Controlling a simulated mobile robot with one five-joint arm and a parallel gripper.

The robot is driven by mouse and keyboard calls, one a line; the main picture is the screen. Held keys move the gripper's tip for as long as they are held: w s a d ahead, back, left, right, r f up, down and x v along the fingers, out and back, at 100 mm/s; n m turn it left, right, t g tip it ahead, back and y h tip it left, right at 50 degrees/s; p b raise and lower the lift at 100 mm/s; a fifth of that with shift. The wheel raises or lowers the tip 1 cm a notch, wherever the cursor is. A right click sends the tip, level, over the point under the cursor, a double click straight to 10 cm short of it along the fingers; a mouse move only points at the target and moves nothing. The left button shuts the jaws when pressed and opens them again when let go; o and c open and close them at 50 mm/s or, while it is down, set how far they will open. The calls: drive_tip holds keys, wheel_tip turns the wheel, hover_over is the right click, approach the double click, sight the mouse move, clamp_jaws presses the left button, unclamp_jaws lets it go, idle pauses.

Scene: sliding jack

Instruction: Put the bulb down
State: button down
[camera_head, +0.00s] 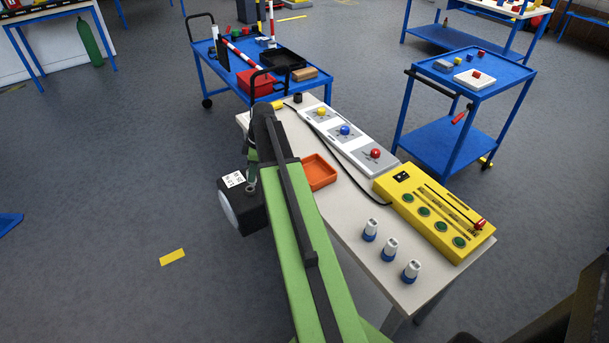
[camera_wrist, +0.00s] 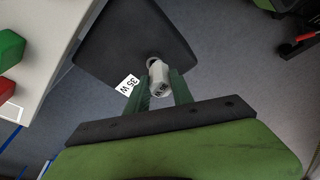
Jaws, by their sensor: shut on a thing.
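My gripper (camera_wrist: 160,76) points away in the wrist view, its two green fingers shut on a small white bulb (camera_wrist: 158,83) with dark print. The bulb is in front of a black lamp housing (camera_wrist: 122,40) with a "35 W" label; I cannot tell if it is seated there or apart. In the head view my gripper (camera_head: 251,172) is left of the table, close above the black housing, which has a round white lens (camera_head: 228,210). Three white-and-blue bulbs (camera_head: 370,229) (camera_head: 390,249) (camera_head: 411,270) stand upright on the table's near right part.
The pale table (camera_head: 345,210) also holds an empty orange tray (camera_head: 318,172), a panel with yellow, blue and red knobs (camera_head: 346,140), and a yellow box (camera_head: 434,214) with green buttons and a red slider. Blue carts stand behind. The floor at left is mostly clear.

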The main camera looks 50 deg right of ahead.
drive_tip(key=s+d+r+m+p, duration=0.2)
drive_tip(key=s+d+r+p, duration=0.35)
drive_tip(key=s+d, duration=0.6)
drive_tip(key=s+d+r+m+p, duration=0.1)
drive_tip(key=s+d+r+p, duration=0.45)
drive_tip(key=s+d, duration=0.6)
drive_tip(key=w+a+f+b, duration=0.1)
drive_tip(key=w+f+b, duration=0.2)
drive_tip(key=b, duration=0.1)
drive_tip(key=w+a+f+b, duration=0.1)
drive_tip(key=w+f+b, duration=0.3)
drive_tip(key=w+a+f+b, duration=0.1)
drive_tip(key=w+f+b, duration=0.2)
drive_tip(key=f+b, duration=0.1)
drive_tip(key=shift+w+a+f, duration=0.2)
drive_tip(key=shift+w+a, duration=0.05)
drive_tip(key=shift+a, duration=0.15)
drive_tip(key=shift+r, duration=0.25)
drive_tip(key=shift+f, duration=0.15)
drive_tip(key=c, duration=1.1)
unclamp_jaws()
